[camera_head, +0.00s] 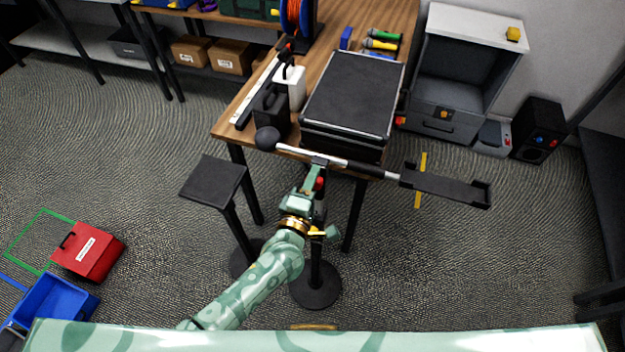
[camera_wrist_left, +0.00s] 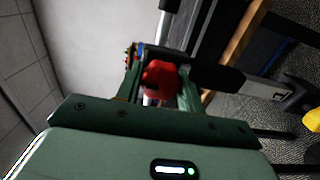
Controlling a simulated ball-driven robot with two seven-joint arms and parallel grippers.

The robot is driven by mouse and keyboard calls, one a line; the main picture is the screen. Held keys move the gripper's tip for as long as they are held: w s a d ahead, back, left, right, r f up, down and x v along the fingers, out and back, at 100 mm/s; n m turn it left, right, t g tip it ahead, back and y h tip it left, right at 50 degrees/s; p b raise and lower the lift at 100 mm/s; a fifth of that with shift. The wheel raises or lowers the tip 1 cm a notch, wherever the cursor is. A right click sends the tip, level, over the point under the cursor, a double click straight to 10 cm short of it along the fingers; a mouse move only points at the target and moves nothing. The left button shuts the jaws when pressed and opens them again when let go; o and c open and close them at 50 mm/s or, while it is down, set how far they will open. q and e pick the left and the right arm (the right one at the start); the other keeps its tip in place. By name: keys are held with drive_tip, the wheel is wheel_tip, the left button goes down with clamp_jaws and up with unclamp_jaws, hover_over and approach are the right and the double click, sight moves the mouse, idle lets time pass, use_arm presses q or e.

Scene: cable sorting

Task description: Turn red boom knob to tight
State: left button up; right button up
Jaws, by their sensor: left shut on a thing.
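The red boom knob (camera_wrist_left: 160,80) sits between the two fingers of my left gripper (camera_wrist_left: 160,88) in the left wrist view, and the gripper is shut on it. In the head view the red knob (camera_head: 320,183) shows as a small spot at the tip of my left gripper (camera_head: 316,182), just below the boom. The boom (camera_head: 345,163) is a metal bar that lies across the stand top, with a black ball (camera_head: 267,139) at its left end and a black cradle (camera_head: 445,186) at its right end. My right gripper is not in view.
A wooden table (camera_head: 235,110) with a black case (camera_head: 350,95) stands behind the boom. A small black stool-like stand (camera_head: 212,178) is left of my arm. A red box (camera_head: 88,252) and blue bin (camera_head: 60,300) lie on the floor at left. The floor at right front is clear.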

use_arm(q)
drive_tip(key=shift+f, duration=0.1)
idle(0.3)
drive_tip(key=o, duration=1)
drive_tip(key=shift+s, duration=0.1)
drive_tip(key=shift+s+f, duration=0.1)
